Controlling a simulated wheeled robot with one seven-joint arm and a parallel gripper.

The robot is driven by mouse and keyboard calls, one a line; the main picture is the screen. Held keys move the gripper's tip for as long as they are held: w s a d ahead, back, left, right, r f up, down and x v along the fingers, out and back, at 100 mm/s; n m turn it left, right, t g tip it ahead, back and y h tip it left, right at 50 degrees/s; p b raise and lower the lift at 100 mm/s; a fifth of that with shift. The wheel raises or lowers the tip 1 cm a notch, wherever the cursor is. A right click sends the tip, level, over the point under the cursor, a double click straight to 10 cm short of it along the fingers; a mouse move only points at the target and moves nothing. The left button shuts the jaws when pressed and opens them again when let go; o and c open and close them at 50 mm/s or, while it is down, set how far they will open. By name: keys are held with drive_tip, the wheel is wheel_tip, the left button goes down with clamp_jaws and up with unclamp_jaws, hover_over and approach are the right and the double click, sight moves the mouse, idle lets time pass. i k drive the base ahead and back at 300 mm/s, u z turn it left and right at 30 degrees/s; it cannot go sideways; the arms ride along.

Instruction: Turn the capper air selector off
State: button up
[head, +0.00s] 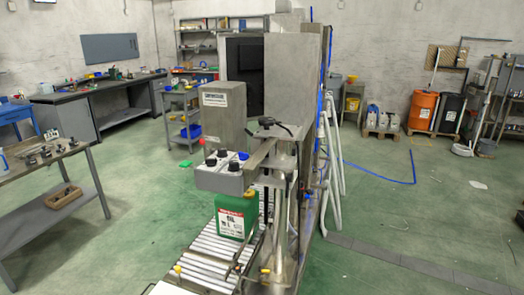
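A grey control box (215,182) stands at the middle of the head view, above a roller conveyor. Several black knobs stand on its top, including a left knob (211,162), a back knob (222,153) and a front knob (233,167). Labels are too small to read, so I cannot tell which knob is the capper air selector or how it is set. A green jug (231,220) with a red and white label stands upright on the conveyor below the box. My gripper is not in view.
The roller conveyor (205,248) runs toward me, with a metal post and bracket (285,165) right of the box. A tall steel cabinet (292,80) stands behind. A workbench (40,165) is at left. Green floor is open on both sides.

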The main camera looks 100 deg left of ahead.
sight(243, 156)
drive_tip(key=u, duration=2.2)
drive_tip(key=i, duration=2.2)
drive_tip(key=u, duration=2.2)
